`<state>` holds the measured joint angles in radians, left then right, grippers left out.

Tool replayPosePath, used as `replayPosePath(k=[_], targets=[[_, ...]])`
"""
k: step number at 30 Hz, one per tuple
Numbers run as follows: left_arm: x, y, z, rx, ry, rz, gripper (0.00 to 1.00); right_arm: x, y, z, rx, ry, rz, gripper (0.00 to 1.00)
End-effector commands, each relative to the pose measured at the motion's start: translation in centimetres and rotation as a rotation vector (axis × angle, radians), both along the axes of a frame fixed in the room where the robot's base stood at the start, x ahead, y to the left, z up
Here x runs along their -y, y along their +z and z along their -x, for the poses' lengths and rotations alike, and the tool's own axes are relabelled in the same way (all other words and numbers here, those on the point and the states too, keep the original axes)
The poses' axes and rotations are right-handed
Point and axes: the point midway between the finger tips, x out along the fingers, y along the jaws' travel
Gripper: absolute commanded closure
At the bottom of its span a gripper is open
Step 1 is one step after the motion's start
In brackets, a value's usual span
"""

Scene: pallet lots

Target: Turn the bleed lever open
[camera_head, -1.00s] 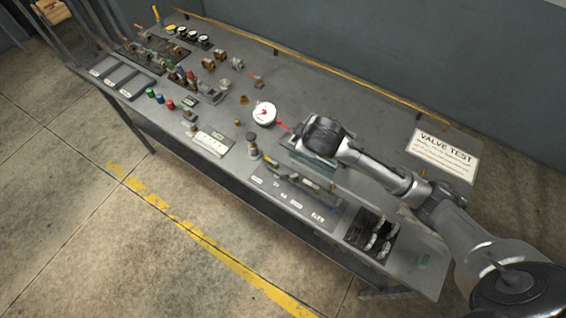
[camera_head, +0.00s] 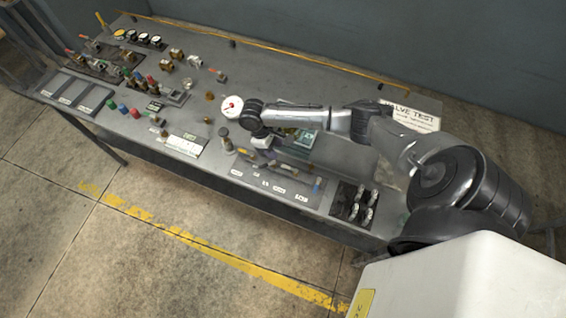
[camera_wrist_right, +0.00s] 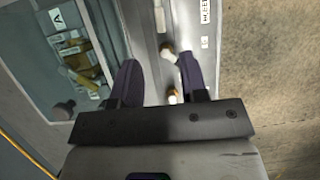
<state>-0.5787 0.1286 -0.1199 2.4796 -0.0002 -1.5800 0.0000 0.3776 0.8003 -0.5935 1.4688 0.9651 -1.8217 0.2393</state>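My right gripper (camera_head: 262,142) is over the front part of the bench, close to the valve strip (camera_head: 275,178) with several small labels. In the right wrist view its two dark fingers (camera_wrist_right: 160,80) are apart, with nothing clearly held between them. A pale-ended brass piece (camera_wrist_right: 173,97) shows between the fingers, and another pale-tipped piece (camera_wrist_right: 169,49) lies beyond, near the right finger. A label (camera_wrist_right: 205,10), seemingly reading BLEED and cut by the frame, is above. I cannot tell for sure which piece is the bleed lever or its position. My left gripper is not in view.
A glass-topped box (camera_wrist_right: 82,45) with brass parts and tags is left of the fingers. Fittings, trays (camera_head: 75,92) and colored caps crowd the left.

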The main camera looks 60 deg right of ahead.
Motion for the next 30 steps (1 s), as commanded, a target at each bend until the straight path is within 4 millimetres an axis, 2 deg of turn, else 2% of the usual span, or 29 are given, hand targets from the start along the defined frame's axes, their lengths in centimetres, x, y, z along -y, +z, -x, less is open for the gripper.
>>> replayPosePath(k=[6,15,21,30], targets=[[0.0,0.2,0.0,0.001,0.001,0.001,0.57,0.2,-3.9,1.7,-0.003,0.0,0.001,0.6],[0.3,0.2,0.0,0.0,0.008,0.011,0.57,0.3,-7.6,3.2,0.0,0.0,0.001,0.6],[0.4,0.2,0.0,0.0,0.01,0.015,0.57,0.3,-8.6,3.6,0.002,0.001,0.0,0.6],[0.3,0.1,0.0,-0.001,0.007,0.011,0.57,0.3,-8.9,3.7,0.002,0.001,0.0,0.6]])
